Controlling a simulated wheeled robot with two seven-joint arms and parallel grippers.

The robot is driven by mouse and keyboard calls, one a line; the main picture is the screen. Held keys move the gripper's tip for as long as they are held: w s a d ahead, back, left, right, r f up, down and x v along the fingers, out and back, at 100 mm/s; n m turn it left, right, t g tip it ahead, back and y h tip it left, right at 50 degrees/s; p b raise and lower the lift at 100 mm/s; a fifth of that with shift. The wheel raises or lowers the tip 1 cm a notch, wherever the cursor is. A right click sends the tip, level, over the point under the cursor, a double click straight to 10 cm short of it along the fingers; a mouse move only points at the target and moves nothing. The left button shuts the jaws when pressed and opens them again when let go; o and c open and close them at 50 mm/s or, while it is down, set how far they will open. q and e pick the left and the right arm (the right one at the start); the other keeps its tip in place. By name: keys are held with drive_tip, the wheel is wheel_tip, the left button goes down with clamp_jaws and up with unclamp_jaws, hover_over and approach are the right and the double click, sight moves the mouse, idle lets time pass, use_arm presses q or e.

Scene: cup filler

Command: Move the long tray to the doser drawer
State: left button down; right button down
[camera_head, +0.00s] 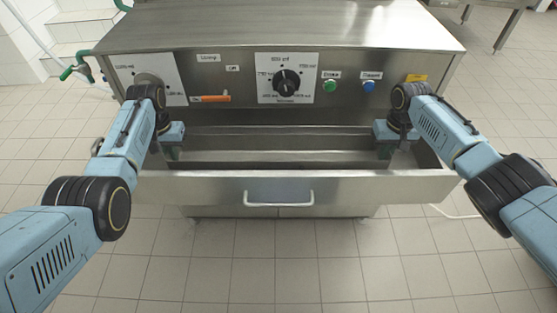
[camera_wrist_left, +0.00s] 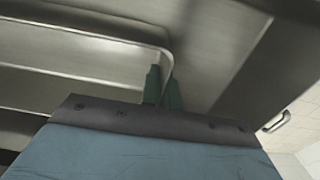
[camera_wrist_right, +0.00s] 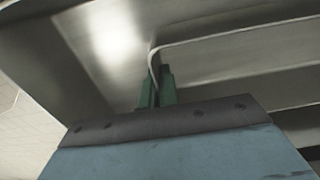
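The long tray (camera_head: 275,156) is a grey metal trough lying lengthwise inside the open doser drawer (camera_head: 360,189). My left gripper (camera_head: 172,152) is at the tray's left end, and my right gripper (camera_head: 386,150) is at its right end. In the left wrist view, the green fingers (camera_wrist_left: 163,88) stand close together on either side of the tray's end wall (camera_wrist_left: 120,68). The right wrist view shows the fingers (camera_wrist_right: 157,88) closed the same way on the other end wall (camera_wrist_right: 225,50). Whether the tray touches the drawer floor cannot be told.
The machine's front panel with a black dial (camera_head: 286,83), a green button (camera_head: 330,86) and a blue button (camera_head: 368,87) rises behind the drawer. The drawer handle (camera_head: 278,198) faces me. Tiled floor in front is clear.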

use_arm(q)
drive_tip(key=shift+f+b, duration=0.65)
drive_tip(key=shift+f, duration=0.05)
use_arm(e)
drive_tip(key=shift+a+f, duration=0.1)
drive_tip(key=shift+f, duration=0.6)
use_arm(q)
drive_tip(key=c, duration=1.7)
unclamp_jaws()
use_arm(e)
drive_tip(key=c, duration=1.7)
unclamp_jaws()
use_arm(q)
drive_tip(key=shift+r, duration=0.1)
wheel_tip(320, 180, up, 12)
drive_tip(key=shift+f, duration=0.1)
use_arm(e)
drive_tip(key=shift+r, duration=0.1)
wheel_tip(320, 180, up, 12)
drive_tip(key=shift+f, duration=0.1)
use_arm(q)
drive_tip(key=shift+s, duration=0.15)
use_arm(e)
drive_tip(key=shift+s, duration=0.15)
